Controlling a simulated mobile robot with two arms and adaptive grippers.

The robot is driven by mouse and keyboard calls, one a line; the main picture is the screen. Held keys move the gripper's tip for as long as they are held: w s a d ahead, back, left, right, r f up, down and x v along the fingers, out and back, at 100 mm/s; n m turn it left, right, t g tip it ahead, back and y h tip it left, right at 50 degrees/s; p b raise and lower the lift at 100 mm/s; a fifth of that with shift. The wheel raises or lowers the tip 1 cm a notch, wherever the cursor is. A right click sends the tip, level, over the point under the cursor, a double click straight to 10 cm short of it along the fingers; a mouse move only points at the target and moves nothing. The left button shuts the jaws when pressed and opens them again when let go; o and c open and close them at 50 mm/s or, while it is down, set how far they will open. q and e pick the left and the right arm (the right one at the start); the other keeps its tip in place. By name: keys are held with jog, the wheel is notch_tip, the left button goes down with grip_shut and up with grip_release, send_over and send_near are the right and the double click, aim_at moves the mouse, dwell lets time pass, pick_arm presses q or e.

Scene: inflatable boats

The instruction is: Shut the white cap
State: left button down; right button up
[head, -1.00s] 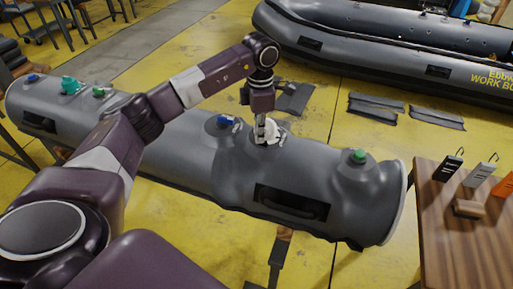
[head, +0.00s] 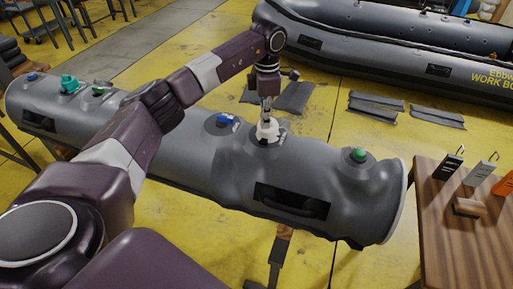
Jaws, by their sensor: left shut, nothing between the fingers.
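The white cap (head: 267,129) sits on a valve on top of the grey inflatable tube (head: 210,165) in the head view. My left gripper (head: 267,115) is directly above the white cap, pointing down with its fingers together and its tips at or just over the cap. I cannot tell whether the tips touch it. The gripper holds nothing. The cap looks upright over its valve, partly hidden by the fingers. My right gripper is not in view.
A blue cap (head: 225,120) is just left of the white one, and a green cap (head: 358,155) is near the tube's right end. A teal fitting (head: 70,84) stands at the far left. A wooden table (head: 450,225) with tagged items is at right. An inflatable boat (head: 400,45) lies behind.

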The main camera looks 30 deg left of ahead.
pick_arm(q)
jog(key=shift+w+a+f, duration=0.2)
jog(key=shift+w, duration=0.6)
jog(key=shift+w+a+f+b, duration=0.1)
jog(key=shift+w+f+b, duration=0.25)
jog(key=shift+b, duration=0.25)
jog(key=shift+w+f, duration=0.1)
jog(key=shift+w+r+p, duration=0.25)
jog(key=shift+r+p, duration=0.4)
jog(key=shift+r, duration=0.1)
jog(key=r+p, duration=0.2)
jog(key=r, duration=0.1)
jog(key=r+p, duration=0.1)
jog(key=shift+w+r, duration=0.25)
jog(key=shift+s+r+p, duration=0.1)
jog(key=shift+r+p, duration=0.5)
jog(key=shift+a+f, duration=0.1)
